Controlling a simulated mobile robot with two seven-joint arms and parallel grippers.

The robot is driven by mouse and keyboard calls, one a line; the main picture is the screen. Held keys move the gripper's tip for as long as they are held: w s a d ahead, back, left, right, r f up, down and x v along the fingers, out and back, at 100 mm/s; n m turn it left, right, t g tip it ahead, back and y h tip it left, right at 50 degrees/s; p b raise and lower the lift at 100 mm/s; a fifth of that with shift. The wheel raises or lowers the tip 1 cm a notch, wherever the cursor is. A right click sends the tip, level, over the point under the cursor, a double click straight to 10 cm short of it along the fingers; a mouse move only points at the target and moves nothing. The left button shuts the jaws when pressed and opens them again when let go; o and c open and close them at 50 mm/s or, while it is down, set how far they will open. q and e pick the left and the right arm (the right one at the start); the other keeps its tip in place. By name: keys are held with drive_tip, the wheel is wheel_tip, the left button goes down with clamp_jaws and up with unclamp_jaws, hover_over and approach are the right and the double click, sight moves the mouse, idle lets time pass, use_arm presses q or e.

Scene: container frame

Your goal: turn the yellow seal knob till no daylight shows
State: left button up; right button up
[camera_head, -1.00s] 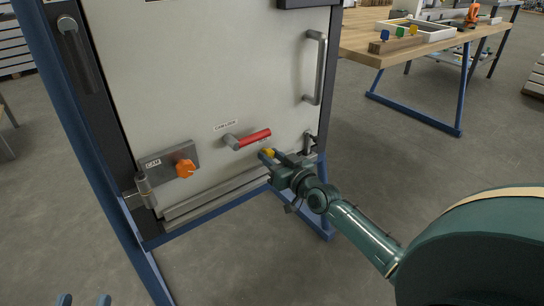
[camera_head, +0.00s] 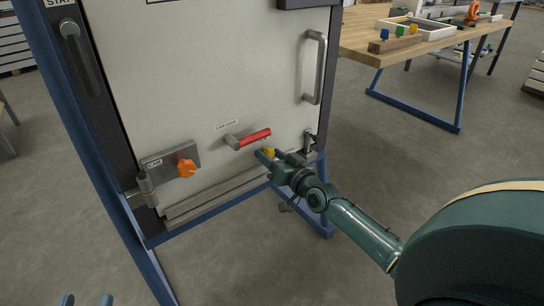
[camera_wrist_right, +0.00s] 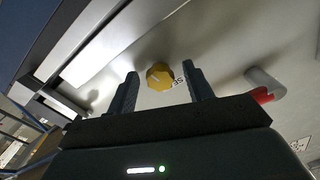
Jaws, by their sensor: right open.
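The yellow seal knob (camera_head: 269,152) is low on the pale door panel (camera_head: 210,70), right of centre; most of it is hidden by my right gripper in the head view. In the right wrist view the knob (camera_wrist_right: 160,76) shows as a faceted yellow disc with a pale pointer mark. My right gripper (camera_wrist_right: 161,80) is open, a fingertip on each side of the knob with visible gaps, so it does not grip it. Whether daylight shows at the door edge I cannot tell. My left gripper (camera_head: 86,300) shows only two separated fingertips at the bottom left.
A red cam lever (camera_head: 254,136) sits just above the knob. An orange knob (camera_head: 187,168) on a grey plate is to the left. A long grey door handle (camera_head: 316,68) is at upper right. Blue frame legs (camera_head: 324,205) stand below. A wooden workbench (camera_head: 365,45) is behind right.

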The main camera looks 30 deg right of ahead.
use_arm(q)
drive_tip(key=shift+s+a+m+g+y+p, duration=0.2)
drive_tip(key=shift+a+m+g+y+p, duration=0.15)
drive_tip(key=shift+p, duration=1.7)
use_arm(e)
drive_tip(key=s+d, duration=0.1)
drive_tip(key=s, duration=1.2)
use_arm(q)
drive_tip(key=shift+w, duration=0.1)
use_arm(e)
drive_tip(key=shift+s, duration=0.1)
